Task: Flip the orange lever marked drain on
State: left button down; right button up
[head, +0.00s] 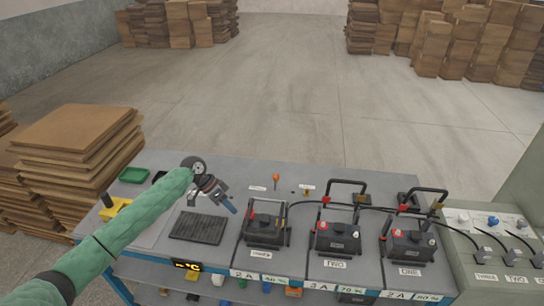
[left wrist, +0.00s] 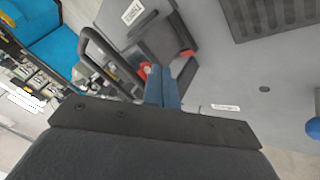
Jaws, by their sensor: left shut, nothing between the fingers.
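A small orange lever (head: 276,178) stands upright at the back of the grey bench, beside a small white label (head: 257,188) too small to read. My left gripper (head: 233,209) is shut and empty, its blue fingers pointing down and right. It is left of and nearer than the lever, apart from it, above the bench by the leftmost battery. In the left wrist view the shut fingers (left wrist: 163,88) appear over that battery's side; I cannot make out the orange lever there. My right gripper is not in view.
Several black batteries (head: 335,237) with upright handles and red terminals line the bench (head: 210,262). A dark ribbed mat (head: 198,228) lies left of them. A black cable runs behind the batteries to a grey-green cabinet (head: 500,275). A small yellow-orange part (head: 307,188) is right of the lever.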

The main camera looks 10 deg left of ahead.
aim_at(275, 177)
jog(key=i, duration=1.05)
